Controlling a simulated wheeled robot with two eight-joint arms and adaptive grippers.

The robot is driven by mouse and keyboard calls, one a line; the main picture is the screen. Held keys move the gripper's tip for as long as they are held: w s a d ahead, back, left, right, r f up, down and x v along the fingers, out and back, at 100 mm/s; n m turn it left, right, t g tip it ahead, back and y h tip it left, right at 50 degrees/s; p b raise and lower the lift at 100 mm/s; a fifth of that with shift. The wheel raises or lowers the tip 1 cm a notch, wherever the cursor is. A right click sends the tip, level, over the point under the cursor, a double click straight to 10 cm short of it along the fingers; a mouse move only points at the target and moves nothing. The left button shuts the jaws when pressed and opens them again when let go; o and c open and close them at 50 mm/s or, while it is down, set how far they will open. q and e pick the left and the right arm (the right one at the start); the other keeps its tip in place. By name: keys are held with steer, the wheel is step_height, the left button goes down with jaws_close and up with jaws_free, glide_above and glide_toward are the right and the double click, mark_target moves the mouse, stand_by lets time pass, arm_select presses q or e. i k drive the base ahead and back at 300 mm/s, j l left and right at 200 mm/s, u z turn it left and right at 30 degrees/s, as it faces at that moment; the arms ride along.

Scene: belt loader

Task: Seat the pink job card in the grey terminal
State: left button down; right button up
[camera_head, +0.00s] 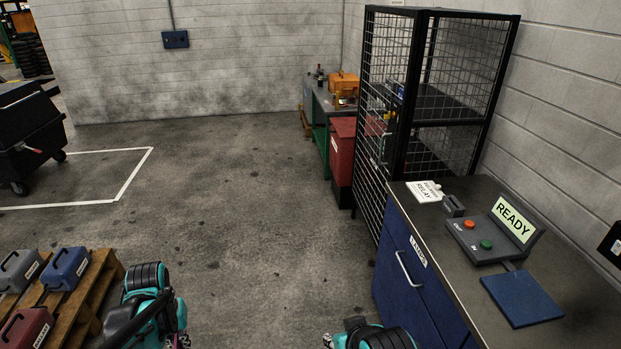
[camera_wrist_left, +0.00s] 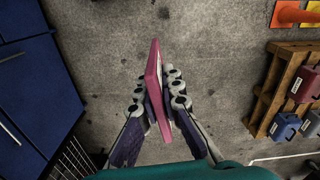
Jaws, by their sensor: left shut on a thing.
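The pink job card (camera_wrist_left: 153,80) is held upright on edge between the fingers of my left gripper (camera_wrist_left: 158,92), which is shut on it, in the left wrist view. Bare floor lies behind it. In the head view my left arm is at the bottom left, and the card cannot be made out clearly there. The grey terminal (camera_head: 472,253) stands on the bench at the right, with a lit READY screen (camera_head: 514,220), a red button and a green button. It is well apart from my left gripper. My right arm shows at the bottom centre, its gripper out of sight.
The dark bench top (camera_head: 556,261) also bears a blue pad (camera_head: 521,299), a white RELAY card (camera_head: 425,192) and a small dark block (camera_head: 453,206). A mesh cage (camera_head: 385,120) stands behind it. A pallet (camera_head: 100,278) with several cases is at left. The middle floor is clear.

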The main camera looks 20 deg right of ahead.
mark_target(512, 232)
steer(key=i, duration=2.05)
steer(key=i+z, duration=0.15)
steer(key=z, duration=0.25)
steer(key=i+z, duration=0.1)
steer(key=z, duration=0.35)
steer(key=i+j+z, duration=0.15)
steer(key=z, duration=0.25)
steer(key=i+j+z, duration=0.1)
steer(key=z, duration=0.35)
